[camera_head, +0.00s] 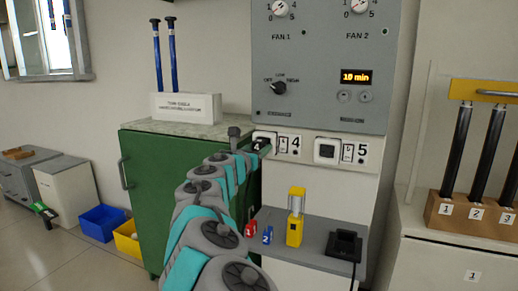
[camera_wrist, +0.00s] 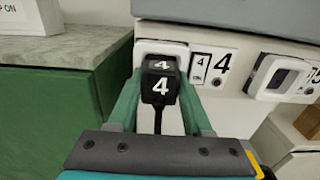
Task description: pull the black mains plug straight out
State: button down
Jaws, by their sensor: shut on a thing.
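The black mains plug (camera_wrist: 160,88), marked with a white 4, is in front of the white wall socket (camera_wrist: 178,47) labelled 4. It appears up against the socket face, and its pins are hidden. A black cord hangs down from it. My gripper (camera_wrist: 161,80) has one green finger on each side of the plug and is shut on it. In the head view, my gripper (camera_head: 256,150) reaches the socket from below, and the plug (camera_head: 260,144) shows small and dark, partly hidden by the gripper.
Socket 5 (camera_head: 327,151) is to the right. The grey fan panel (camera_head: 320,70) juts out above. The green cabinet (camera_head: 150,190) stands close on the left. Below, a grey shelf (camera_head: 310,235) holds a yellow device (camera_head: 296,220), small red and blue blocks, and a black cradle (camera_head: 344,245).

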jog(key=shift+p+v, duration=0.65)
jog(key=shift+v, duration=1.8)
jog(key=shift+p+v, duration=0.5)
jog(key=shift+v, duration=2.45)
